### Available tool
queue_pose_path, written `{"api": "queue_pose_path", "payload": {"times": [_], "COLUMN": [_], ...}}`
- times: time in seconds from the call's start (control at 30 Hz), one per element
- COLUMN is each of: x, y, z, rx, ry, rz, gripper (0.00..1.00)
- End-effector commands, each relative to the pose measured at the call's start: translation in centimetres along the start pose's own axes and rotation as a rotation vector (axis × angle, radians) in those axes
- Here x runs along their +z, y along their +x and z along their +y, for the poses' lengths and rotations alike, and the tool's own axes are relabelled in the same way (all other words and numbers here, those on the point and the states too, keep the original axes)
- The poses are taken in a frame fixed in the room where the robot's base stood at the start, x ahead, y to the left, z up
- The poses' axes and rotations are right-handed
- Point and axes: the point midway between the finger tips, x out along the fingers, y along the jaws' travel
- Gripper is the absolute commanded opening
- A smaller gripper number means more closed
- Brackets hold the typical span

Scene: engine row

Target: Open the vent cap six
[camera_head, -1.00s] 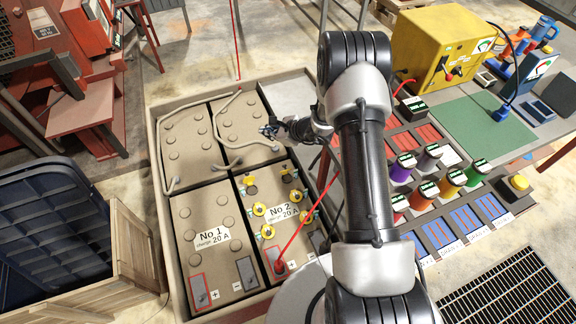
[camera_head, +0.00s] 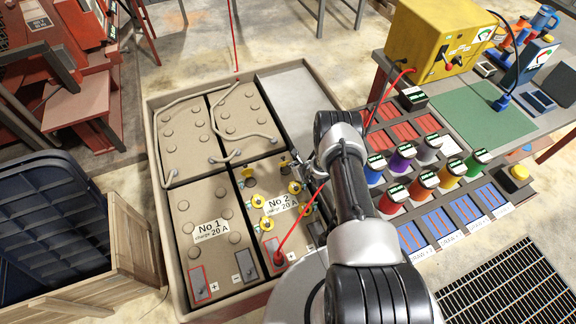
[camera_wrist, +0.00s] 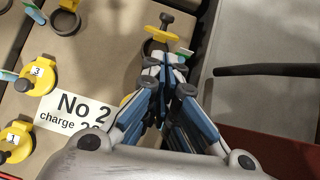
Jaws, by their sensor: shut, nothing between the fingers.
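Battery No 2 (camera_head: 242,222) carries yellow vent caps in two columns. In the wrist view, caps 3 (camera_wrist: 38,76) and 1 (camera_wrist: 14,146) lie flat at left. The far-left cap (camera_wrist: 68,4) stands tipped up beside a dark round opening. The far-right cap (camera_wrist: 160,35), apparently cap six by its position, shows edge-on and looks tipped up, with a dark knob behind it. Its number cannot be read. My gripper (camera_wrist: 165,62) is shut and empty, its tips just in front of this cap and over its opening; contact cannot be told. My gripper also shows in the head view (camera_head: 297,168), partly hidden by my arm.
Battery No 1 (camera_head: 190,222) stands to the left in the same tray (camera_head: 160,212). A red cable (camera_head: 302,215) rises from No 2's terminal. The yellow charger (camera_head: 430,45) and coloured pots (camera_head: 425,180) are at right. A bare grey panel (camera_head: 295,95) lies behind.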

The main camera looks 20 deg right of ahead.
Motion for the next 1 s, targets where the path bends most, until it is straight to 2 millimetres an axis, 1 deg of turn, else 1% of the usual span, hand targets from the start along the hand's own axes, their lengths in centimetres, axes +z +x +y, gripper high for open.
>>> {"api": "queue_pose_path", "payload": {"times": [0.03, 0.1, 0.17, 0.2, 0.3, 0.5, 0.87, 1.0], "x": [-0.3, -0.3, -0.1, 0.6, 1.4, 2.3, 2.5, 3.0], "y": [1.6, 3.0, 4.1, 4.5, 5.5, 6.3, 6.3, 6.7], "z": [0.1, 0.1, 0.1, 0.0, 0.1, 0.0, 0.0, 0.1], "rx": [0.001, 0.001, 0.001, 0.0, 0.0, 0.0, 0.0, 0.001], "ry": [-0.003, -0.003, -0.004, -0.003, -0.004, -0.001, -0.001, -0.003], "rz": [-0.002, -0.002, -0.003, -0.004, -0.003, -0.001, 0.0, -0.002], "gripper": [0.0, 0.0, 0.0, 0.0, 0.0, 0.0, 0.0, 0.0]}}
